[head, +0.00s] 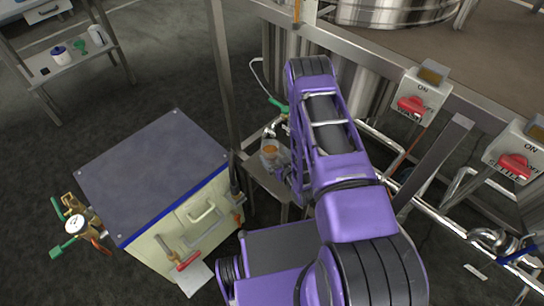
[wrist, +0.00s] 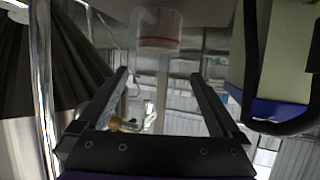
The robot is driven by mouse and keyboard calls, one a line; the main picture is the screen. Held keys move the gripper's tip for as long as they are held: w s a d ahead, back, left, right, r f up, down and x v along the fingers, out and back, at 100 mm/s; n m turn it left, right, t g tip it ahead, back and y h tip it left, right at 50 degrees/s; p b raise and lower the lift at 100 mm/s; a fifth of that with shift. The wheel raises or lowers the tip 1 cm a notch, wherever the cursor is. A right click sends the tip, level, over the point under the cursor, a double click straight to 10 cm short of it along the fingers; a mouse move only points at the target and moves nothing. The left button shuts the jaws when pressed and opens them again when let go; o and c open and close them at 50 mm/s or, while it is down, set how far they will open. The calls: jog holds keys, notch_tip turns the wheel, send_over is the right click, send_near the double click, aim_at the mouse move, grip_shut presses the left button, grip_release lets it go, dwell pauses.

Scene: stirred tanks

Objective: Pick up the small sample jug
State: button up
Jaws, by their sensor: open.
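The small sample jug (head: 270,150) is a clear vessel with something orange-brown showing in it. In the head view it is by the small grey stand (head: 262,182), below a tap with a green handle (head: 278,106), just left of my arm. In the wrist view a clear vessel with a red line, which looks like the jug (wrist: 158,32), shows at the top centre, beyond the fingertips and between their lines. My gripper (wrist: 160,78) is open, with nothing between its fingers. My arm hides the gripper in the head view.
A steel post (head: 225,80) rises behind the stand. Railing and ON switch boxes (head: 418,95) lie right. A bench (head: 75,60) stands far left; dark floor between is clear.

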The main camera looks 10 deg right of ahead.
aim_at(267, 145)
jog(key=x, duration=0.2)
jog(key=b+x, duration=0.1)
jog(key=x, duration=0.2)
jog(key=shift+w+d+f, duration=0.2)
jog(key=shift+w+f, duration=0.05)
jog(key=shift+r, duration=0.1)
grip_shut()
